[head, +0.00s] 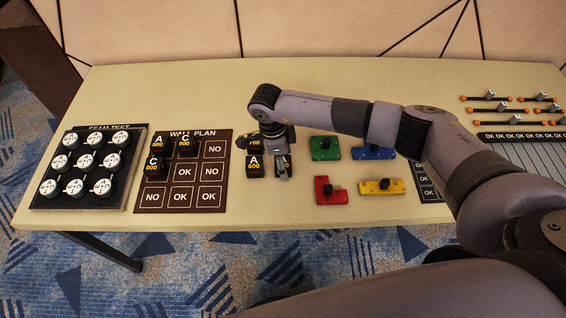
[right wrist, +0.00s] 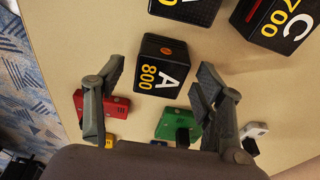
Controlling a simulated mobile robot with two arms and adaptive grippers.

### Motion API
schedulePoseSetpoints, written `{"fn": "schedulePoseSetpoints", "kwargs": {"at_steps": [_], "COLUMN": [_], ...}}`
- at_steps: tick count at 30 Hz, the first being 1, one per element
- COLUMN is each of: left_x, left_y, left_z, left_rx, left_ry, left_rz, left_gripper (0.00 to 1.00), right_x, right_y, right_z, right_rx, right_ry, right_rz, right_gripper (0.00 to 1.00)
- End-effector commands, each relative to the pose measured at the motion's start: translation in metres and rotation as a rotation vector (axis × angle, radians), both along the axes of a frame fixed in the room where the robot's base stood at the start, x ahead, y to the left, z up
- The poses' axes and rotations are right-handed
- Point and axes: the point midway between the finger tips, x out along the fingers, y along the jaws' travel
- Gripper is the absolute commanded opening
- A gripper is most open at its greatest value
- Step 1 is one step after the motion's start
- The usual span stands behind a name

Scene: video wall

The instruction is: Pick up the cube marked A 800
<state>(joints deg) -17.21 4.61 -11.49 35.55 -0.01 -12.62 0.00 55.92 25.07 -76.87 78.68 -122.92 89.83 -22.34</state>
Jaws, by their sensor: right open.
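The black cube marked A 800 (right wrist: 160,68) stands on the table, its white A and yellow 800 showing in the right wrist view. In the head view this cube (head: 287,168) is mostly hidden behind my right gripper. My right gripper (head: 281,155) is open and empty, pointing down over it. In the right wrist view the fingers (right wrist: 160,80) appear either side of the cube, with gaps. I cannot tell how far the tips are above it. My left gripper is not in view.
A cube marked A 600 (head: 254,168) and a C 700 cube (right wrist: 280,22) stand close by. The WALL PLAN board (head: 182,197) with several cubes lies left. Green (head: 325,150), red (head: 331,196), blue (head: 373,153) and yellow (head: 381,187) blocks lie right.

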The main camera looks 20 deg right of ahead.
Motion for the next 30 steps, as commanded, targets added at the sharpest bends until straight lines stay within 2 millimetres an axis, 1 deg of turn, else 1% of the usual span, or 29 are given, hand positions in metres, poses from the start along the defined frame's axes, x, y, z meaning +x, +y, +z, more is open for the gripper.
{"fn": "schedulePoseSetpoints", "kwargs": {"at_steps": [3,9,30], "left_x": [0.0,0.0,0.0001], "left_y": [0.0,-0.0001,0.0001], "left_z": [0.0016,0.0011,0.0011], "left_rx": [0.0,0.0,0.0], "left_ry": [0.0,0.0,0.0], "left_rz": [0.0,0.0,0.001], "left_gripper": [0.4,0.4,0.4], "right_x": [-0.0008,-0.0005,-0.0002], "right_y": [-0.0007,-0.0007,-0.0008], "right_z": [-0.0073,-0.008,-0.0073], "right_rx": [0.0,0.001,0.001], "right_ry": [0.001,0.0,0.0], "right_rz": [0.0,0.0,0.0], "right_gripper": [0.63,0.63,0.17]}}
